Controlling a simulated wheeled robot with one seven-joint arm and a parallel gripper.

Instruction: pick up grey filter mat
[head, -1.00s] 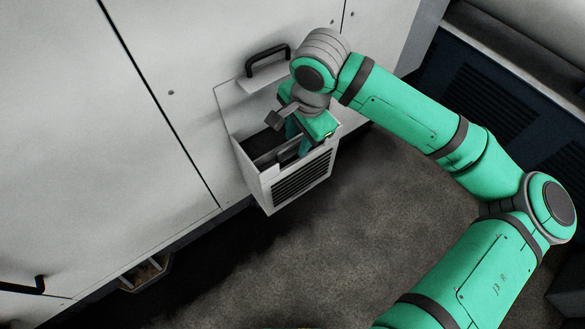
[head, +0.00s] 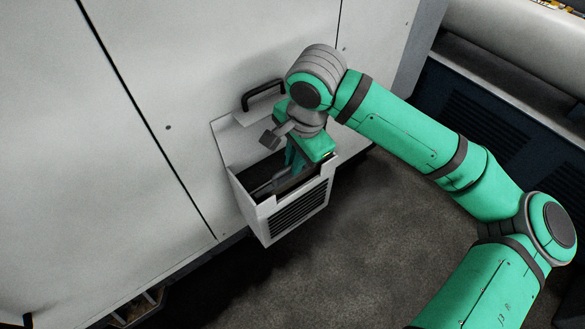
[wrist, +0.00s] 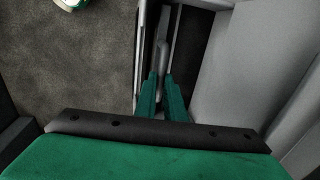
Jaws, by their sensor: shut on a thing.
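My gripper (wrist: 168,92) points down into an open white housing (head: 258,214) on the front of the light cabinet in the head view. In the wrist view its two green fingers are close together on a thin grey strip, the grey filter mat (wrist: 165,55), seen edge-on. The mat stands between the housing's walls, with dark gaps beside it. In the head view a grey edge shows inside the housing, but the fingers and hand hide most of the mat. I cannot tell whether the mat is clear of the housing's floor.
A black handle (head: 264,92) sits on the cabinet just above the housing. Dark slotted vents mark the housing's front. The cabinet panels (head: 70,150) fill the left. Bare floor (head: 370,230) lies to the right, with a dark vented unit (head: 480,125) beyond it.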

